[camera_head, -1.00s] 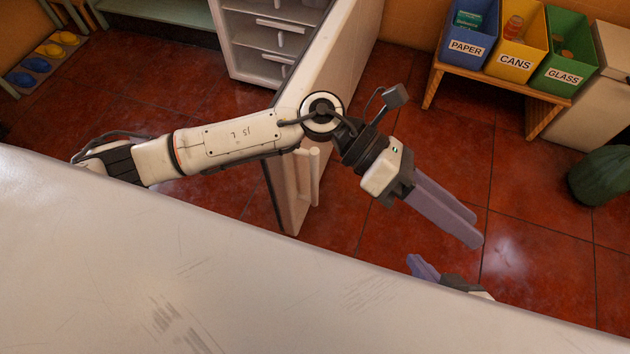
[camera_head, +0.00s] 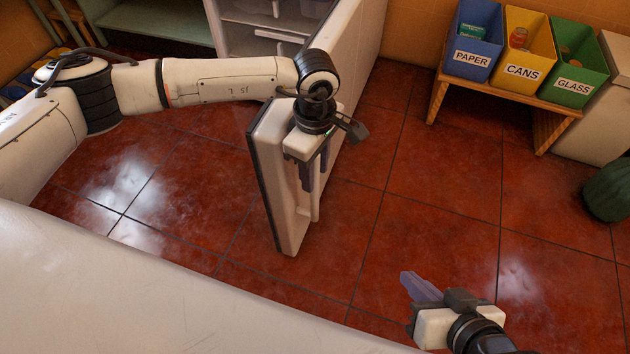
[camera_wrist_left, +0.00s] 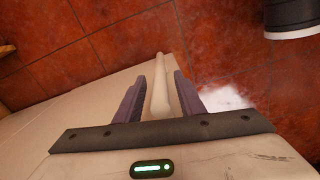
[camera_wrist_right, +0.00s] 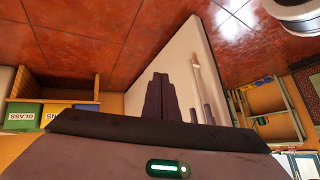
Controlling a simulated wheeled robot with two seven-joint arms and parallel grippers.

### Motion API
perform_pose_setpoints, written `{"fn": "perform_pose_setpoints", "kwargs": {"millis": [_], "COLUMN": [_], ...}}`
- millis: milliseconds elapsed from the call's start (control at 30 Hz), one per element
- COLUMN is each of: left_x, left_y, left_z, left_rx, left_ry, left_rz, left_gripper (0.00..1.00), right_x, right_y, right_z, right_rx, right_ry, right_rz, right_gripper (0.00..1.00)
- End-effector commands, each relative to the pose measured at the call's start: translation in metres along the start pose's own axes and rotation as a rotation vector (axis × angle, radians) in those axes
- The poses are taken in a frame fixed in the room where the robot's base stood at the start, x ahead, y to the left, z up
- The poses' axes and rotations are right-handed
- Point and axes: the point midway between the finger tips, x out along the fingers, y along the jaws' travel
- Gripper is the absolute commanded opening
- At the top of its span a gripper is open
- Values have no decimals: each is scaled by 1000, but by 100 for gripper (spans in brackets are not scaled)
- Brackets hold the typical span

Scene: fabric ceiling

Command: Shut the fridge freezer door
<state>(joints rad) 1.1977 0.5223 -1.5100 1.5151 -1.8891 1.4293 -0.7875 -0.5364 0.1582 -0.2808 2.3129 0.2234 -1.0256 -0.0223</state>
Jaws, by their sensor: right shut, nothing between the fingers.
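The fridge freezer door (camera_head: 350,60) stands wide open, its white outer face turned to the right and its end edge toward me. Its long pale handle bar shows in the left wrist view (camera_wrist_left: 162,90) and the right wrist view (camera_wrist_right: 197,75). My left gripper (camera_head: 308,185) points down at the handle. It is open, with one finger on each side of the bar, and I see gaps beside it. My right gripper (camera_head: 420,288) is shut and empty, apart from the door at the lower right. It also shows in the right wrist view (camera_wrist_right: 160,92).
The open fridge body (camera_head: 265,38) with shelves stands behind the door. Paper, cans and glass bins (camera_head: 525,55) stand on a wooden bench (camera_head: 490,98) at the back right. A green round object (camera_head: 608,190) is at the right edge. The red tiled floor (camera_head: 440,190) between is clear.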

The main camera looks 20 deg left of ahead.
Motion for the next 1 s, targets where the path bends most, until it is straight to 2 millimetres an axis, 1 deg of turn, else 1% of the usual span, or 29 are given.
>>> {"fn": "perform_pose_setpoints", "kwargs": {"millis": [33, 100, 200, 300, 533, 567, 700, 767, 1000], "left_x": [11, 19, 27, 30, 30, 30, 30, 30, 30], "left_y": [-1, -1, 0, 0, 0, 0, 0, 0, -1], "left_z": [0, 1, 0, 0, 0, 1, 1, 1, 0], "left_rx": [0, 0, 0, 0, 0, 0, 0, 0, -1], "left_ry": [-1, -2, -1, -1, -2, -2, -2, -2, -2], "left_rz": [-2, -2, -1, 0, 0, 0, 0, 0, 0], "left_gripper": [36, 36, 36, 36, 36, 34, 10, 0, 0], "right_x": [1, 1, 0, -1, -2, -2, -2, -2, -2], "right_y": [-1, -3, -5, -6, -6, -6, -6, -6, -6], "right_z": [0, -2, -5, -7, -8, -8, -8, -8, -8], "right_rx": [3, 7, 10, 11, 11, 11, 11, 11, 11], "right_ry": [10, 21, 31, 38, 40, 40, 40, 40, 40], "right_rz": [-6, -14, -20, -23, -24, -24, -24, -24, -24], "right_gripper": [0, 0, 0, 0, 0, 0, 0, 0, 0]}}
